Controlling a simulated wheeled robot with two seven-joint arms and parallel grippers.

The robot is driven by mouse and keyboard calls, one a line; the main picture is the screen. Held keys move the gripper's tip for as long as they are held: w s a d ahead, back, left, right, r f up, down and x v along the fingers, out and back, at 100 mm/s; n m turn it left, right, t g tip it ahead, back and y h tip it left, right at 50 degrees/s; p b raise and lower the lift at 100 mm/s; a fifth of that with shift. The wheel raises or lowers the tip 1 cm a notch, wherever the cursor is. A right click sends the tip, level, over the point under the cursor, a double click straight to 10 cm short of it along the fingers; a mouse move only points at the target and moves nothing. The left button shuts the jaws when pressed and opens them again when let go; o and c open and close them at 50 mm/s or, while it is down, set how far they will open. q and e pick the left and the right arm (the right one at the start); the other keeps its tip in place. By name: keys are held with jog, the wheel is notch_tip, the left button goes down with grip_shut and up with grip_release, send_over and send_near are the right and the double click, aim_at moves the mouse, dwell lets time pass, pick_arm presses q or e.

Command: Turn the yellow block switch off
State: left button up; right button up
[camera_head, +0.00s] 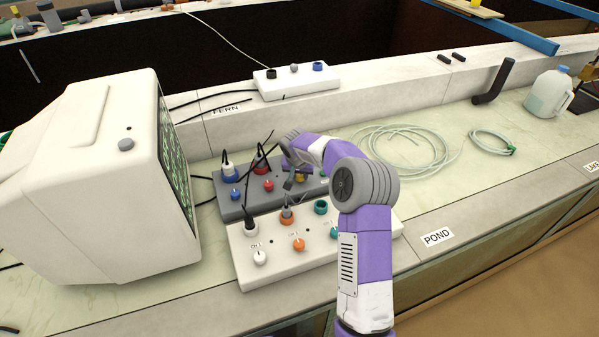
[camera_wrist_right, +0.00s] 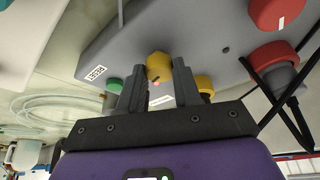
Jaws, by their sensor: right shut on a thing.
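A grey block (camera_head: 238,211) on the bench carries blue, red and yellow knobs. Its yellow knob (camera_wrist_right: 158,65) sits between the two fingertips of my right gripper (camera_wrist_right: 158,88) in the right wrist view, and the gripper is shut on it. A second yellow part (camera_wrist_right: 204,84) shows partly behind one finger. In the head view my right gripper (camera_head: 293,180) is over the right part of the block and my arm hides much of that end. A little yellow (camera_head: 301,177) shows there. My left gripper is not in view.
A white block (camera_head: 285,262) with white, orange and teal knobs lies in front, and another white box (camera_head: 297,82) stands behind. A bulky monitor (camera_head: 95,180) is at left. Black cables rise from the grey block.

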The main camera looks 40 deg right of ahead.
jog(key=n+p, duration=0.1)
jog(key=n+y+p, duration=0.1)
jog(key=n, duration=0.1)
jog(key=shift+s+d+r+n+t+p, duration=0.1)
jog(key=shift+d+r+n+t+p, duration=0.05)
jog(key=shift+n+t+p, duration=0.2)
jog(key=n+y+p, duration=0.1)
jog(key=n+p, duration=0.1)
jog(key=n+t+p, duration=0.1)
jog(key=n+p, duration=0.1)
jog(key=shift+d+n+y, duration=0.1)
jog(key=shift+n+y, duration=0.15)
jog(key=shift+y, duration=0.15)
jog(key=n+y+p, duration=0.1)
jog(key=n, duration=0.1)
jog(key=shift+d+n, duration=0.1)
jog(key=shift+n, duration=0.2)
jog(key=shift+n+g+y+p, duration=0.35)
jog(key=shift+n+y, duration=0.35)
jog(key=shift+n, duration=1.2)
jog(key=o, duration=1.1)
jog(key=shift+c, duration=0.2)
